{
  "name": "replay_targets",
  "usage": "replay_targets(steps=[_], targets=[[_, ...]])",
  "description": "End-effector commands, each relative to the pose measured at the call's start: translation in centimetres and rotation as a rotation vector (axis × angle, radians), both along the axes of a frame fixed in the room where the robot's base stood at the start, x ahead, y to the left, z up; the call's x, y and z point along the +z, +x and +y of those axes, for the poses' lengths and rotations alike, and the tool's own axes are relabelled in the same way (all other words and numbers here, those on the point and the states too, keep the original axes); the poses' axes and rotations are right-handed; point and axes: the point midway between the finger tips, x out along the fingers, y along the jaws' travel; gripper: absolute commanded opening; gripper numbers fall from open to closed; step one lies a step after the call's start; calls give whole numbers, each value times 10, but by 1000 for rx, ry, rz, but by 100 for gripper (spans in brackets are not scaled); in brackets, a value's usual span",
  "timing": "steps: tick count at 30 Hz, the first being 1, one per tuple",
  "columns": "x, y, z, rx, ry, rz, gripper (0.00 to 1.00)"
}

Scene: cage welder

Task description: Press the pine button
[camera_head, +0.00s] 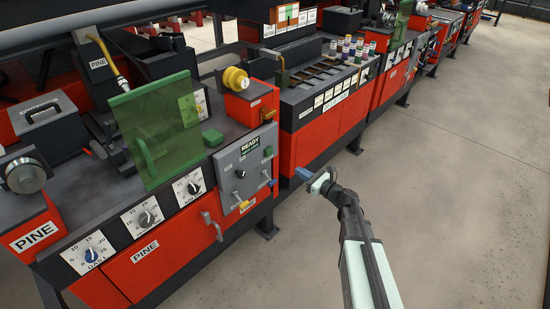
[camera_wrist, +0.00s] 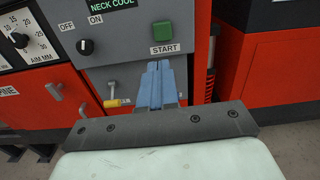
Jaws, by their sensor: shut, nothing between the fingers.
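The pine machine (camera_head: 180,245) is red with a dark top and PINE labels. Its grey control panel (camera_head: 246,170) has a small green button (camera_head: 268,151) at upper right. In the wrist view this square green button (camera_wrist: 162,31) carries the label START below it. My gripper (camera_head: 303,174) is in front of the panel, to its right in the head view. In the wrist view its blue fingertips (camera_wrist: 160,66) are together and empty, just below the START label. Whether they touch the panel is hard to tell; the head view shows a gap.
The panel also has a dark OFF/ON knob (camera_wrist: 85,46), a yellow-tipped lever (camera_wrist: 118,102) and a display (camera_head: 249,146). A green see-through guard (camera_head: 158,130) stands above the machine's front edge. A red cabinet (camera_wrist: 275,75) stands to the right. The floor (camera_head: 460,190) at right is clear.

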Motion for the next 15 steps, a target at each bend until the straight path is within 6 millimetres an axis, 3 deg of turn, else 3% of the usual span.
replay_targets(steps=[15], targets=[[0,1,1,1,23,25,0]])
